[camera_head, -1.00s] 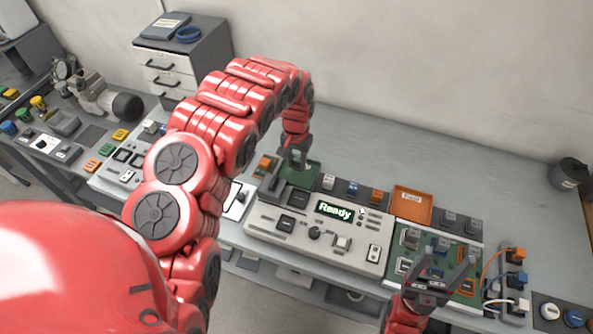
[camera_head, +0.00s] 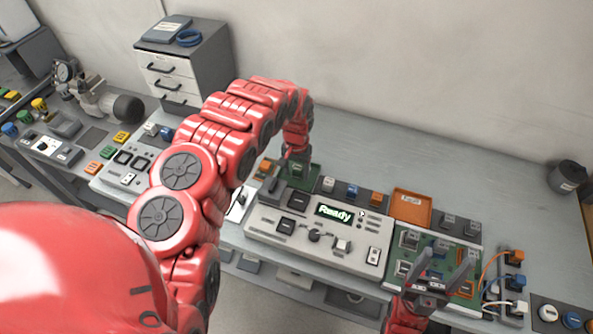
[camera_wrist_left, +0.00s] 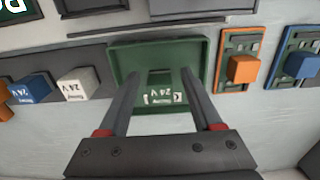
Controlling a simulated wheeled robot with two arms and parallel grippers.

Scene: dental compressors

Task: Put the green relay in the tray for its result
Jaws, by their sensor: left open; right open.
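The green relay (camera_wrist_left: 160,92), marked 24 V, sits inside the green tray (camera_wrist_left: 205,48) in the left wrist view. In the head view it shows (camera_head: 298,169) in the green tray (camera_head: 315,178) behind the tester. My left gripper (camera_head: 291,160) is at this tray. In the left wrist view its fingers (camera_wrist_left: 160,82) are spread, one on each side of the relay, with gaps between. My right gripper (camera_head: 431,262) is open and empty above the green circuit board at the right.
The tester (camera_head: 318,232) shows "Ready" on its display. White, blue and orange relays (camera_head: 352,191) stand in a row between the trays. Orange and blue modules (camera_wrist_left: 243,69) stand beside the green tray.

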